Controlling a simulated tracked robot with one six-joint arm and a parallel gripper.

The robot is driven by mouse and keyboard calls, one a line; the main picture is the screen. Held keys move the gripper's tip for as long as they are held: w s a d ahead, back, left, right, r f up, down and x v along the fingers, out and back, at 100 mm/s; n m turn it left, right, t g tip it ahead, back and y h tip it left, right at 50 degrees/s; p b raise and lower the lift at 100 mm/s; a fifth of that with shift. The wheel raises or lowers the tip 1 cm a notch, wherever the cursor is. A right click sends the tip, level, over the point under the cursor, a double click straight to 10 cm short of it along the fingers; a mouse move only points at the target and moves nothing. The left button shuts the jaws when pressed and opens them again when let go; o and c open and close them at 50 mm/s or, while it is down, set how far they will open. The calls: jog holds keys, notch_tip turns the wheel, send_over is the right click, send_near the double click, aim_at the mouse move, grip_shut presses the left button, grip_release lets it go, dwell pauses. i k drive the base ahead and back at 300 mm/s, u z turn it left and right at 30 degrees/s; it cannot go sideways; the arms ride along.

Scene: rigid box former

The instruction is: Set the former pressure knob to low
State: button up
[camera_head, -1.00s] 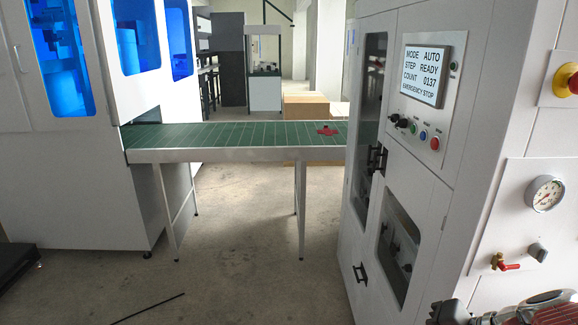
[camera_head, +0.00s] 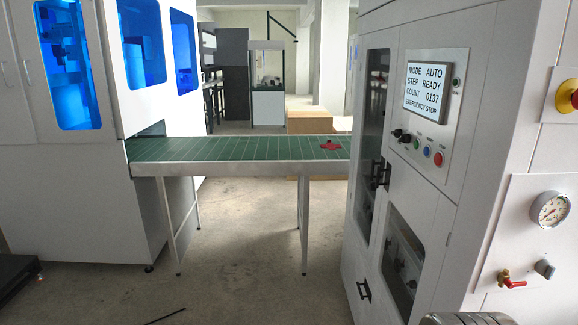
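The former is the white cabinet at right. A pressure gauge (camera_head: 550,209) with a round white dial sits on its right-hand side panel. Which way the grey knob is set is too small to tell. A black selector knob (camera_head: 401,135) sits on the front panel under the screen (camera_head: 436,85), which reads MODE AUTO, STEP READY. A rounded grey part of my arm shows at the bottom edge. My gripper's fingers are not in view.
A green conveyor (camera_head: 230,148) with a red item (camera_head: 331,146) on it joins the former to a white machine with blue windows at left. A red emergency button (camera_head: 573,98) is at the right edge. Open floor lies below the conveyor.

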aim_at(543, 267)
jog(key=z, duration=1.4)
